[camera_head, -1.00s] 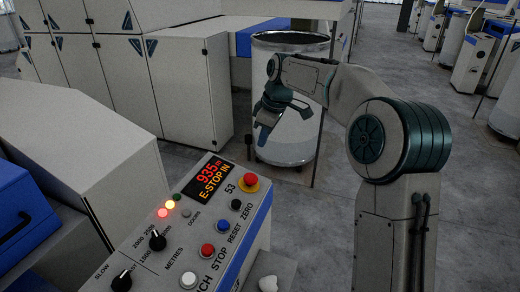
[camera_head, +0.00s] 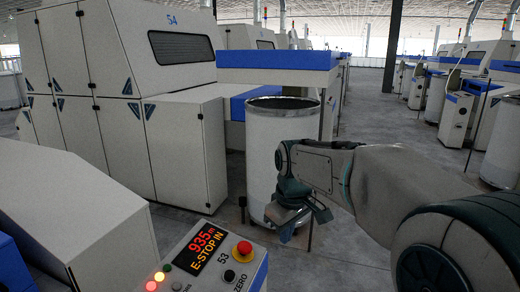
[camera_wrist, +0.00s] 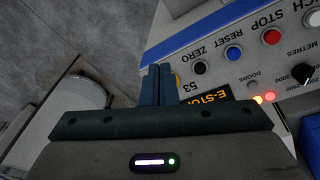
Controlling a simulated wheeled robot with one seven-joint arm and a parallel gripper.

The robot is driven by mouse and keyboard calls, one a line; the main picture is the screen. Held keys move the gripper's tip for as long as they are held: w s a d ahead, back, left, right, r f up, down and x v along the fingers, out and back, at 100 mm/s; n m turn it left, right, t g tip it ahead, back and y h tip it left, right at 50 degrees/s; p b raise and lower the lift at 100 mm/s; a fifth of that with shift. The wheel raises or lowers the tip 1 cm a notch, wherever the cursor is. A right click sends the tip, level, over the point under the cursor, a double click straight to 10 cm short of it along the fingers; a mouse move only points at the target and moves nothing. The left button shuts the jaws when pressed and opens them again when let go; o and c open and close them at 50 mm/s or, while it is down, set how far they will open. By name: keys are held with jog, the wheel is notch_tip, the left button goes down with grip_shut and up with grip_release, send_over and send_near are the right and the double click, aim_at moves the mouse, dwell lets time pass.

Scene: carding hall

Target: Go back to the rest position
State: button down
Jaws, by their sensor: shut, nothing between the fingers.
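My gripper (camera_head: 287,233) hangs at the end of my arm, in front of the white can in the head view, to the right of the control panel. In the wrist view my gripper (camera_wrist: 158,72) shows its two dark fingers side by side, shut with nothing between them. Its fingers overlap part of the panel in that view. The control panel (camera_head: 180,265) has a display reading "935m" and "E-STOP IN" and a red mushroom button (camera_head: 242,248). The wrist view shows the panel (camera_wrist: 215,60) with a row of black, blue, red and white buttons.
A tall white can (camera_head: 262,150) stands on the floor behind my gripper. Grey machine cabinets (camera_head: 180,140) fill the left, with a sloped cover (camera_head: 75,215) nearer. Open floor (camera_head: 400,140) lies to the right, with more machines beyond.

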jog(key=s+d+f+m, duration=0.3)
jog(key=s+d+m, duration=0.1)
jog(key=s, duration=0.6)
jog(key=s+d+f+m, duration=0.3)
jog(key=s+d+m, duration=0.1)
jog(key=s, duration=0.6)
jog(key=shift+d+f+m+t, duration=0.3)
jog(key=shift+d+t, duration=0.1)
jog(key=shift+d, duration=0.05)
